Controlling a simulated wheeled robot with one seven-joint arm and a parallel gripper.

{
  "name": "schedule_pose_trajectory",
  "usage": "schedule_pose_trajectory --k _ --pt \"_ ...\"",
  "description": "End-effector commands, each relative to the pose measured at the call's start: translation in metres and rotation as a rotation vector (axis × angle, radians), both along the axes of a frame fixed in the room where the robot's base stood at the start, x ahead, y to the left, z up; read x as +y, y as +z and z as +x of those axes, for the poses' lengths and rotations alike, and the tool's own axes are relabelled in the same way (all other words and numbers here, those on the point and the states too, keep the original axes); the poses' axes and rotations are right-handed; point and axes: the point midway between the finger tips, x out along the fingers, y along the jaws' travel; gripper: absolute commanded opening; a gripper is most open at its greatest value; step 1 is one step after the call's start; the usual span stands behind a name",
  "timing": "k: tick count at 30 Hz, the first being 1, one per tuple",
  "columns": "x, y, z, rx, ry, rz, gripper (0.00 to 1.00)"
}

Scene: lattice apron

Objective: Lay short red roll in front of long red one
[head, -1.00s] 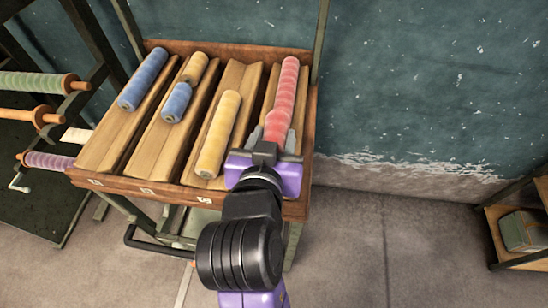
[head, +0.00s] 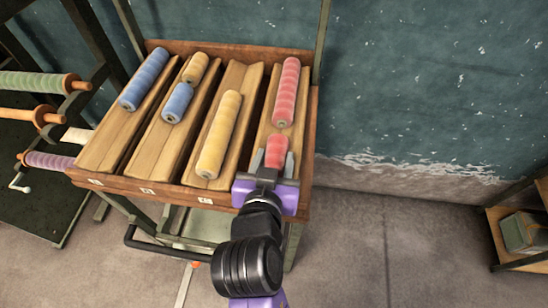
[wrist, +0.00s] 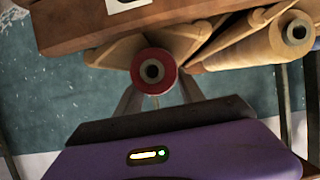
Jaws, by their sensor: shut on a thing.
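The short red roll (head: 275,150) is between the fingers of my gripper (head: 274,160), which is shut on it. It is over the front part of the rightmost trough (head: 265,125). The long red roll (head: 287,92) lies in the back of the same trough, with a small gap between the two. In the wrist view one round end of the short red roll (wrist: 152,90) faces me between the fingers. I cannot tell whether the short roll touches the trough floor.
A long yellow roll (head: 219,135) lies in the trough just left. A short yellow roll (head: 195,68), a short blue roll (head: 177,102) and a long blue roll (head: 144,80) lie farther left. A rack with coloured rolls (head: 40,84) stands at the left.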

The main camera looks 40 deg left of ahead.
Motion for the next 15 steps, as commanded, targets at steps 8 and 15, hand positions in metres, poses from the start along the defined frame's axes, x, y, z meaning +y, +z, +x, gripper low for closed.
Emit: schedule_pose_trajectory --k 8,15 --pt "0.0002 -0.0074 -0.0003 0.0 0.0 -0.001 0.5" --pt "0.0001 -0.007 -0.0002 0.0 0.0 -0.001 0.68"
